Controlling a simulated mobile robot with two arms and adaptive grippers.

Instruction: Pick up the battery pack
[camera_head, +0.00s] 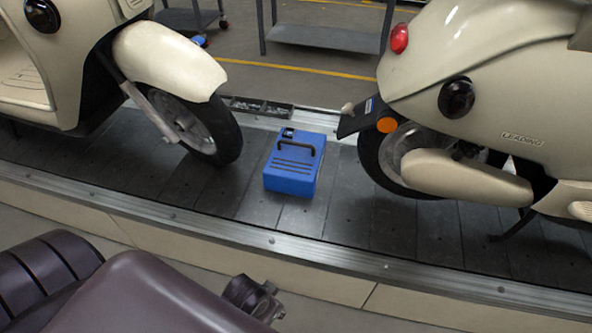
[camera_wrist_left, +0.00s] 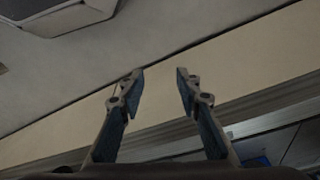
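The battery pack (camera_head: 292,168) is a blue box with a black handle on top. It stands upright on the dark slat conveyor (camera_head: 345,215), between two cream scooters. My left gripper (camera_head: 262,302) is at the bottom of the head view, on the near side of the conveyor edge and apart from the pack. In the left wrist view its two fingers (camera_wrist_left: 160,80) are spread with nothing between them. A small blue patch at the lower right of that view may be the pack; I cannot tell. My right gripper is in neither view.
One scooter (camera_head: 170,65) stands left of the pack and another (camera_head: 470,70) right of it. A metal rail (camera_head: 270,238) edges the conveyor's near side. A shallow dark tray (camera_head: 258,107) of small parts lies behind the pack. The slats in front of the pack are bare.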

